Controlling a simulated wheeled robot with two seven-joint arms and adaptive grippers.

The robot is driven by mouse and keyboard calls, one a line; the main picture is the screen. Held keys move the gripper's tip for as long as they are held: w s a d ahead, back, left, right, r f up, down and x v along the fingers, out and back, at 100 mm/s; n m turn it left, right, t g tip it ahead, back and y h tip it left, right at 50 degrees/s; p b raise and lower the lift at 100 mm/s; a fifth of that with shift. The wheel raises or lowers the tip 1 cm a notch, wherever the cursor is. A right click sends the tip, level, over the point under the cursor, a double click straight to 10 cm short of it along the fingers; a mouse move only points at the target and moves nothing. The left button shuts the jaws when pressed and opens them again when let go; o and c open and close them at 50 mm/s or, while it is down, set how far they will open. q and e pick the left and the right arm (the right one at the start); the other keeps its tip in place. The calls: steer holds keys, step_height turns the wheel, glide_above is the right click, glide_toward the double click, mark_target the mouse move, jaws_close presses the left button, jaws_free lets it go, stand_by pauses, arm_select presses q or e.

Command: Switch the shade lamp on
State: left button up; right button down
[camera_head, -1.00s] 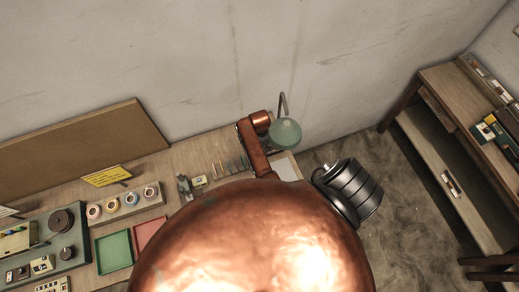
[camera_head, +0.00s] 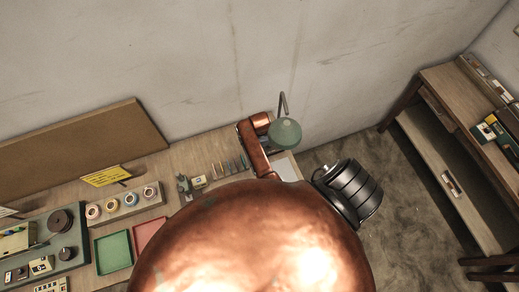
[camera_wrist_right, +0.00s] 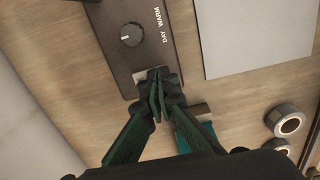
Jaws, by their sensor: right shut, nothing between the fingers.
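The shade lamp (camera_head: 286,132), with a green shade on a thin curved stem, stands at the back right of the workbench in the head view. Its shade shows no clear glow from above. In the right wrist view a dark control box (camera_wrist_right: 150,50) has a round knob (camera_wrist_right: 131,35) and the words DAY and WARM. My right gripper (camera_wrist_right: 158,80) is shut and empty, its fingertips at the lower end of this box. The fingertips hide what lies under them; I cannot tell whether they touch it. My left gripper is not in view.
A pale sheet (camera_wrist_right: 258,35) lies right of the box. Ringed cylinders (camera_wrist_right: 288,122) and a teal thing (camera_wrist_right: 196,138) lie near my right gripper. In the head view, green (camera_head: 113,250) and red (camera_head: 149,234) trays and tape rolls (camera_head: 131,199) are on the bench.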

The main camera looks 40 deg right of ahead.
steer(key=shift+r, duration=0.15)
step_height(320, 180, up, 2)
steer(key=shift+r+p, duration=0.25)
steer(key=shift+p, duration=0.85)
steer(key=shift+r, duration=2.15)
